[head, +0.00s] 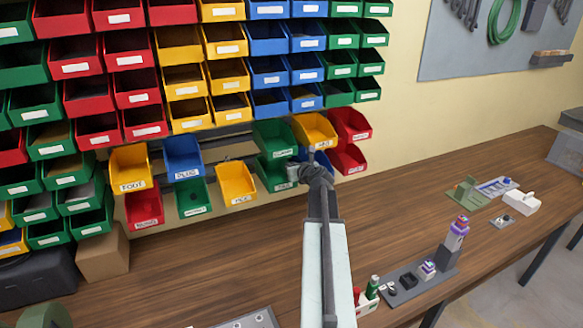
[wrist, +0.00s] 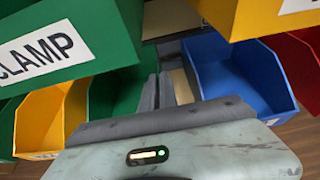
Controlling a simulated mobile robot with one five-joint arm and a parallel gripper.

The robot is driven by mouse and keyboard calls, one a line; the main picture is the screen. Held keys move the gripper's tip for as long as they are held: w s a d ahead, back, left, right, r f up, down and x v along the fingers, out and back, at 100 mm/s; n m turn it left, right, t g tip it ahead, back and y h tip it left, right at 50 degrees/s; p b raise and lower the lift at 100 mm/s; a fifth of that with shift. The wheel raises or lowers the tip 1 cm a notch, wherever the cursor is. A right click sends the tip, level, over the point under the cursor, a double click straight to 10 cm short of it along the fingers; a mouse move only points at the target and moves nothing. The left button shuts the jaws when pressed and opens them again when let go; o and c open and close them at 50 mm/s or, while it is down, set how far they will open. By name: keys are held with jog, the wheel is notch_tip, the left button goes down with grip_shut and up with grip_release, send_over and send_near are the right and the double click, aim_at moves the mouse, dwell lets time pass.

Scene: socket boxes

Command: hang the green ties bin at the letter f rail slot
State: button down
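A green bin (head: 274,172) hangs in the lower row, below the green CLAMP bin (head: 275,138). Its label is too small to read, so I cannot tell if it is the ties bin. Another green bin (head: 193,197) hangs further left, its label also unclear. My gripper (head: 303,170) is at the right side of the green bin below CLAMP. In the wrist view the fingers (wrist: 159,92) point in between that green bin (wrist: 113,98) and a blue bin (wrist: 240,76). They are close together; whether they pinch a wall is unclear. No letter f is readable.
Yellow (head: 315,129) and red (head: 349,124) bins crowd the right. A yellow bin (head: 236,183) hangs left of the green one. A bare stretch of rail (head: 232,146) shows between the blue PLUG bin (head: 183,157) and the CLAMP bin. The wooden bench (head: 230,265) below is mostly clear.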

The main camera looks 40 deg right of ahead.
jog(key=shift+f+b, duration=0.35)
jog(key=shift+b, duration=0.3)
jog(key=shift+r, duration=0.1)
jog(key=c, duration=1.6)
grip_release()
jog(key=shift+o, duration=0.2)
jog(key=shift+s, duration=0.1)
jog(key=p+v, duration=0.2)
jog(key=v, duration=0.5)
jog(key=shift+s+a, duration=0.2)
jog(key=shift+s, duration=0.2)
